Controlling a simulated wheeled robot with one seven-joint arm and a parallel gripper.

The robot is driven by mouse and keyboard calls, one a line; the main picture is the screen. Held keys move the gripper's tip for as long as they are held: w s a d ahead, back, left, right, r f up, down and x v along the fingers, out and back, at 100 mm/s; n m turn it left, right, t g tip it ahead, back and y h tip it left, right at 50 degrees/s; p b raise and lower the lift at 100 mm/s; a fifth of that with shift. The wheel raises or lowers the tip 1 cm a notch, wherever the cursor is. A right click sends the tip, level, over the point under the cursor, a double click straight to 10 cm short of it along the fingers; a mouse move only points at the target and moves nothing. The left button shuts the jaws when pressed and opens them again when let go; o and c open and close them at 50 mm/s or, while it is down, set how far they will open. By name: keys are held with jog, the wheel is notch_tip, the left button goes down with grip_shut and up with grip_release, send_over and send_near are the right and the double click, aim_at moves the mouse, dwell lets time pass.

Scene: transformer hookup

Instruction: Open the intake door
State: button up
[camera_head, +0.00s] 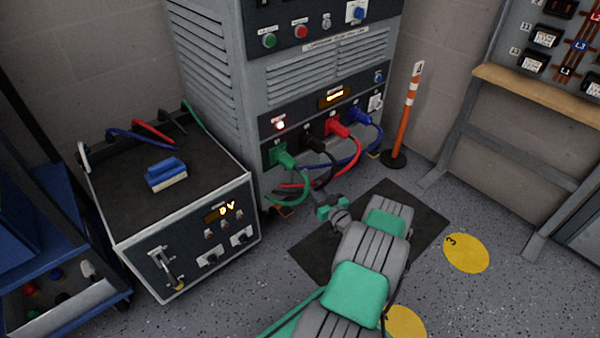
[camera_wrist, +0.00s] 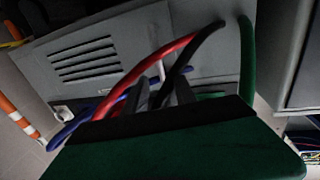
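No part is plainly marked as an intake door, and I cannot tell which panel it is. The tall grey cabinet (camera_head: 325,84) stands at the back centre, with louvred panels and a lower socket row. Green (camera_head: 282,158), black (camera_head: 316,144), red (camera_head: 338,130) and blue (camera_head: 360,117) plugs sit in that row, their cables hanging down. My gripper (camera_head: 326,210) is low in front of the cabinet, near the hanging cables. In the wrist view my gripper (camera_wrist: 163,92) has its dark fingers apart, with red and black cables (camera_wrist: 177,75) beyond them. I see nothing held.
A grey test unit (camera_head: 188,237) reading 0 V stands left, with a blue-and-white block (camera_head: 166,174) and leads on top. A blue cart (camera_head: 40,215) is at far left. An orange-and-white post (camera_head: 407,115) and a wooden-edged bench (camera_head: 530,103) are right. Floor between is clear.

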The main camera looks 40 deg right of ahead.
aim_at(306, 175)
jog(key=w+b, duration=0.1)
jog(key=w, duration=0.3)
jog(key=w+d+b, duration=0.1)
jog(key=w, duration=0.2)
jog(key=shift+w+d+b, duration=0.1)
jog(key=shift+b, duration=0.2)
jog(key=shift+c, duration=0.4)
grip_shut()
dwell(0.5)
